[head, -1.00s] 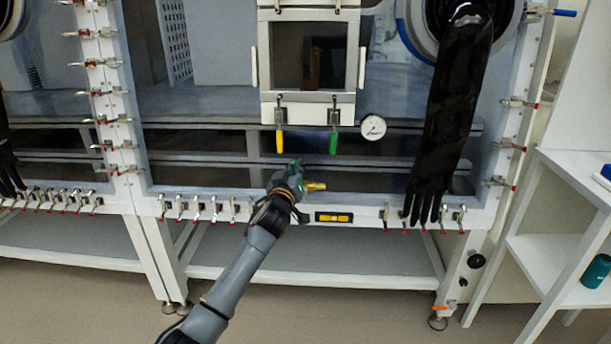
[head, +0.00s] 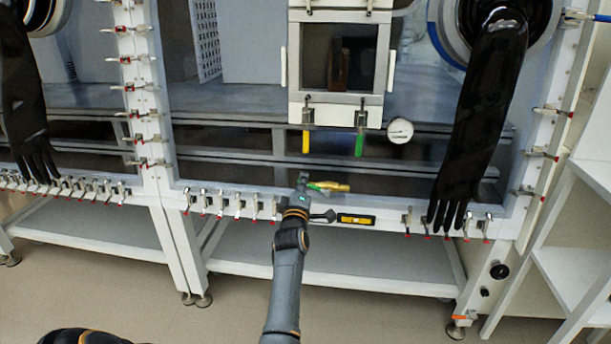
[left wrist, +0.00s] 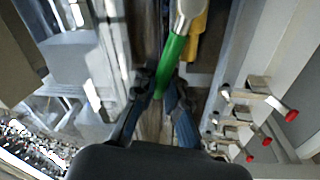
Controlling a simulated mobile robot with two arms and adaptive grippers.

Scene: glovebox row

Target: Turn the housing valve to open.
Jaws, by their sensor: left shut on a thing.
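The housing valve (head: 337,187) has a brass-coloured body and sits at the front lower frame of the glovebox, above a yellow label. Its green lever (head: 316,186) points left from the body, toward my left gripper (head: 303,180). In the left wrist view the green lever (left wrist: 173,62) runs down between the two dark fingers of my left gripper (left wrist: 163,98), which are shut on its end. The metal hub (left wrist: 187,10) and part of the yellow body show beyond it. My right gripper is not in view.
A yellow handle (head: 306,141) and a green handle (head: 359,144) hang under the window box, beside a round gauge (head: 400,131). Toggle clamps (head: 237,204) line the lower frame. A black glove (head: 480,120) hangs at the right. A yellow label (head: 356,219) is below the valve.

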